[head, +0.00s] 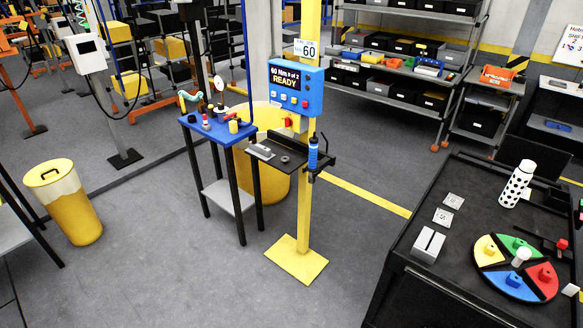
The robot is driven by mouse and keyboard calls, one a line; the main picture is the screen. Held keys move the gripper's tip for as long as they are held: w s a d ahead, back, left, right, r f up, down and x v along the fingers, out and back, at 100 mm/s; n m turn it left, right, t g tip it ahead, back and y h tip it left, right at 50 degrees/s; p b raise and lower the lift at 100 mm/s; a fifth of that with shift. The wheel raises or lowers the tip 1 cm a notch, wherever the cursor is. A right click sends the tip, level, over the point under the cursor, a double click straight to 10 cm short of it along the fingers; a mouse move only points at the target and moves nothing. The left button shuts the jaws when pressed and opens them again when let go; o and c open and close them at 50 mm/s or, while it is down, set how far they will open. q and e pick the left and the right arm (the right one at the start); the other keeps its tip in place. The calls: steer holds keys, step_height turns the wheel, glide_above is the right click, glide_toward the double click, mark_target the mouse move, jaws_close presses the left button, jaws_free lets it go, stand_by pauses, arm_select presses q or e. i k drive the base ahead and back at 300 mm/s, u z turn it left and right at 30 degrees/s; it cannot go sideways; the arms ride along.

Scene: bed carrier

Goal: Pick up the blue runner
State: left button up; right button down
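The blue runner (313,152) is a small upright blue cylinder with a dark lower end. It sits at a black bracket (327,163) at the right side of a dark shelf on the yellow post (305,205). It is below the blue control box (296,86), whose screen reads "60 Nm" and "READY". How the bracket holds the runner is too small to tell. Neither of my grippers is in the head view.
The dark shelf (272,158) carries small metal parts. A blue-topped table (216,130) stands left of the post, which has a yellow base plate (296,260). A black workbench (400,255) with a four-coloured disc (491,255) stands at right. Grey floor (354,232) is clear between them.

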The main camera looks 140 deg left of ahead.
mark_target(312, 166)
steer(key=u, duration=5.45)
steer(key=i, duration=1.75)
steer(key=z, duration=1.65)
